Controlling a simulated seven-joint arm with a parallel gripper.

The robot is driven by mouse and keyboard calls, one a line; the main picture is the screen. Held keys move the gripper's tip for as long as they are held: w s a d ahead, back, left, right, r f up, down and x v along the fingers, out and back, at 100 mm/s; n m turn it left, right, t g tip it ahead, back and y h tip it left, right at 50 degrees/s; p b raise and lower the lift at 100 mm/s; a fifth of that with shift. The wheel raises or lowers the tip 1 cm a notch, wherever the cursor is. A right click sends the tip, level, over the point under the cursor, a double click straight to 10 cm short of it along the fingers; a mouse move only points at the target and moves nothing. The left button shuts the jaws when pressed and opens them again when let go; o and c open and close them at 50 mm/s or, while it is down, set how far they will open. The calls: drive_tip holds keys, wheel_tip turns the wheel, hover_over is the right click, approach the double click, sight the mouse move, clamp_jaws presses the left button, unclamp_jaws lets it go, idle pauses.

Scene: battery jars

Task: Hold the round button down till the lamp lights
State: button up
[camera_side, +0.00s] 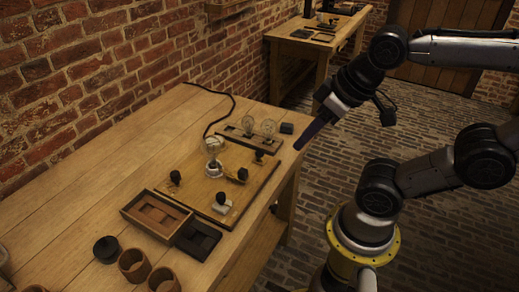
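A wooden board (205,190) lies on the workbench and carries several small black round-topped parts. One black round knob (220,197) sits on a pale base near the board's front; I cannot tell for sure which part is the button. A clear glass lamp bulb (213,148) stands at the board's back left, with no clear glow. My gripper (300,146) hangs at the right end of the bench, off the board, with its dark fingers slanting down to the left. The fingers look like one bar, so their opening cannot be told.
An open wooden tray (156,218), a dark tray (198,240) and round cups (134,265) are in front.

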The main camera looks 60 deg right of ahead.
drive_tip(key=shift+r+m, duration=0.1)
drive_tip(key=shift+m, duration=0.4)
drive_tip(key=shift+c, duration=1.2)
drive_tip(key=w+r+m, duration=0.2)
drive_tip(key=m, duration=0.1)
drive_tip(key=w+r+m, duration=0.1)
drive_tip(key=w+m, duration=0.1)
drive_tip(key=shift+d+r, duration=0.25)
drive_tip(key=shift+d, duration=0.1)
clamp_jaws()
drive_tip(key=w+d+m+g, duration=0.2)
drive_tip(key=w+d+m, duration=0.1)
drive_tip(key=w+m, duration=0.35)
drive_tip(key=w+d+f+m+g, duration=0.3)
drive_tip(key=w+d+f+m, duration=0.2)
drive_tip(key=w+d+f, duration=0.3)
drive_tip(key=d+f, duration=0.2)
drive_tip(key=d, duration=0.1)
drive_tip(key=shift+g, duration=0.3)
drive_tip(key=shift+w+r, duration=0.1)
